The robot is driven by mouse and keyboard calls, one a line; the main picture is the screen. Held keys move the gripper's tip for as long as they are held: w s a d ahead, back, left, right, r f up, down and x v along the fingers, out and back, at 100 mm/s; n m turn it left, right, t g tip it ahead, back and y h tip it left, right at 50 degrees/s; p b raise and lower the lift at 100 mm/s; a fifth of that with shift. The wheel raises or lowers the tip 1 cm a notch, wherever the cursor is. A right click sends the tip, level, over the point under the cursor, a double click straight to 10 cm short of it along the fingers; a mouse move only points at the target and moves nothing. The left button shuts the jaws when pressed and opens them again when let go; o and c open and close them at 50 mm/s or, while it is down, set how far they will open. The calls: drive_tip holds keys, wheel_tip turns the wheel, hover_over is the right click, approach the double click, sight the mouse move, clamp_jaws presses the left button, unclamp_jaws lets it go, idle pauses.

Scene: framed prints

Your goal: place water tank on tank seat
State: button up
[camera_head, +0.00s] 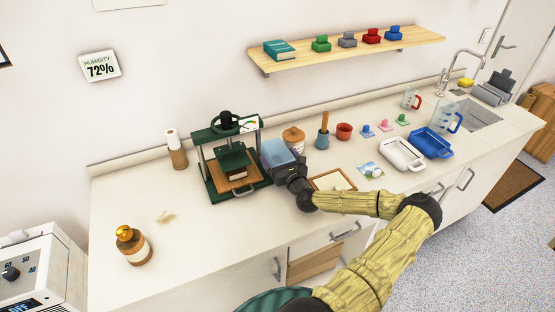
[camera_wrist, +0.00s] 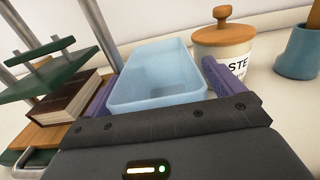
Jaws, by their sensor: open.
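A light blue, open-topped rectangular container (camera_wrist: 158,78), apparently the water tank, fills the middle of the wrist view. It also shows in the head view (camera_head: 277,152), on or just above the counter beside the green press. My gripper (camera_wrist: 165,90) is open, with one purple finger at each side of the container; I cannot tell whether they touch it. In the head view my gripper (camera_head: 283,163) reaches the container from the front right. I cannot identify the tank seat; a white appliance (camera_head: 35,262) with a dial and an "OFF" display is at the lower left.
The green press (camera_head: 228,125) with a brown book (camera_wrist: 62,105) stands close left of the container. A lidded jar (camera_wrist: 222,45) stands close behind right. A gold-capped bottle (camera_head: 133,245) stands on the mostly clear left counter (camera_head: 185,245).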

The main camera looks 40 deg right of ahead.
drive_tip(key=shift+w, duration=0.1)
idle(0.4)
drive_tip(key=c, duration=1.2)
drive_tip(key=shift+r, duration=0.1)
drive_tip(key=shift+s+r+b, duration=0.2)
drive_tip(key=shift+s+b, duration=0.05)
drive_tip(key=shift+b, duration=0.2)
wheel_tip(320, 180, up, 6)
drive_tip(key=p+v, duration=0.1)
drive_tip(key=v, duration=1.8)
drive_tip(key=shift+s+r, duration=0.15)
drive_tip(key=shift+s, duration=0.15)
